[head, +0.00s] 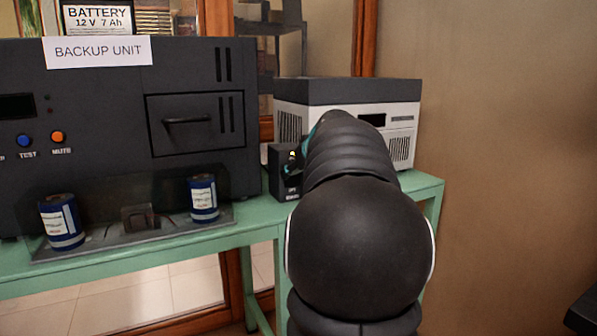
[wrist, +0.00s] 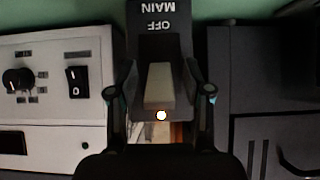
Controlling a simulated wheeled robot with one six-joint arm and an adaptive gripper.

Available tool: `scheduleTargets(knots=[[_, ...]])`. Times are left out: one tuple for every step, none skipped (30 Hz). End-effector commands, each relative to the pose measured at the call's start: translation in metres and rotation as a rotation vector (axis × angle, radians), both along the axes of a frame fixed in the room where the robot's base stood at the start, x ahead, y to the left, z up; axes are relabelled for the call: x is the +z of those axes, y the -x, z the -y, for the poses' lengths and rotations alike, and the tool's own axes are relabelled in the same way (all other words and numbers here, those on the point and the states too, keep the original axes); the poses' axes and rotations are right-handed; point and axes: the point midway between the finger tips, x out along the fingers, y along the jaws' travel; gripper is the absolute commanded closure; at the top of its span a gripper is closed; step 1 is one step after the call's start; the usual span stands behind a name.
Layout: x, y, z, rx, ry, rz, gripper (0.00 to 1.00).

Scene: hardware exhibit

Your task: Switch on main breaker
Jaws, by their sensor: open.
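The main breaker is a small black box (head: 281,177) on the green bench in the head view, partly hidden behind my arm. In the wrist view the breaker (wrist: 143,46) shows upside down, with the words OFF and MAIN. Its pale grey lever (wrist: 159,84) lies in the middle, with a bright spot at its lower end. My gripper (wrist: 160,92) is open, one finger on each side of the lever, with gaps between. Whether a fingertip touches the box I cannot tell. In the head view my arm hides most of the gripper.
The dark backup unit (head: 100,100) stands left of the breaker, with two blue cylinders (head: 203,198) on its front tray. A white and grey unit (head: 402,146) stands behind my arm to the right. In the wrist view a white panel with a knob and rocker switch (wrist: 77,82) lies left.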

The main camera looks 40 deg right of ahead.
Motion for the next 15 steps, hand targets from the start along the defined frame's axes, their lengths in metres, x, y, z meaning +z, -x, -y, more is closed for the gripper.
scheduleTargets(knots=[[0.001, 0.001, 0.000, -0.001, 0.001, 0.000, 0.50], [0.002, 0.003, 0.000, -0.001, 0.001, 0.000, 0.50], [0.004, 0.005, -0.001, -0.001, 0.001, 0.001, 0.50], [0.006, 0.007, -0.002, -0.001, 0.001, 0.001, 0.50], [0.009, 0.010, -0.002, -0.001, 0.001, 0.001, 0.50], [0.013, 0.015, -0.003, -0.002, 0.003, 0.002, 0.50], [0.016, 0.019, -0.004, -0.002, 0.003, 0.002, 0.50], [0.019, 0.023, -0.005, -0.003, 0.002, 0.002, 0.50], [0.024, 0.029, -0.007, -0.004, 0.002, 0.002, 0.50], [0.028, 0.034, -0.008, -0.003, 0.004, 0.003, 0.50], [0.032, 0.038, -0.010, -0.004, 0.002, 0.002, 0.50], [0.037, 0.045, -0.011, -0.005, 0.003, 0.002, 0.50], [0.041, 0.049, -0.013, -0.005, 0.003, 0.002, 0.50], [0.044, 0.054, -0.014, -0.004, 0.002, 0.002, 0.50], [0.049, 0.059, -0.016, -0.004, 0.002, 0.002, 0.50]])
